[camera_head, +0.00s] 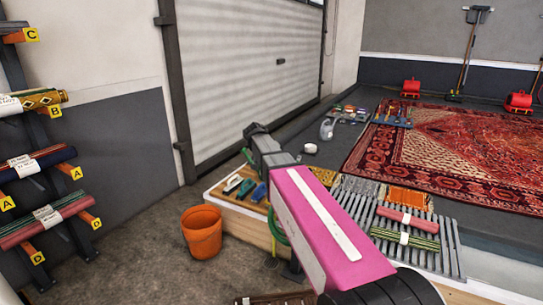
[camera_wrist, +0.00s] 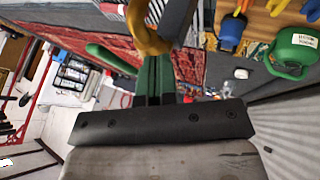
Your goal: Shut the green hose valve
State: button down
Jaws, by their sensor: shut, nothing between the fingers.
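The green valve handle (camera_wrist: 108,57) shows in the wrist view as a rounded bar slanting toward my fingers from the left. A curved brass-coloured fitting (camera_wrist: 150,38) stands just beyond my fingertips. My gripper (camera_wrist: 154,62) is shut and empty, its two fingers side by side right beside the handle's inner end; I cannot tell whether they touch it. In the head view a small green piece (camera_head: 248,158), likely the handle, shows left of my gripper (camera_head: 256,130). My arm hides most of the valve there.
A green hose (camera_head: 277,226) hangs by the wooden platform's side. An orange bucket (camera_head: 202,232) stands on the floor to its left. Brushes (camera_head: 240,186) lie on the platform edge. Rolled rugs (camera_head: 407,220) rest on a slatted grate (camera_head: 452,252); a red rug (camera_head: 440,150) lies behind.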

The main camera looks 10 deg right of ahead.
jog(key=shift+s+d+r, duration=0.1)
jog(key=shift+s+d, duration=0.4)
jog(key=shift+d, duration=0.2)
jog(key=shift+s+d, duration=0.45)
jog(key=shift+d, duration=0.2)
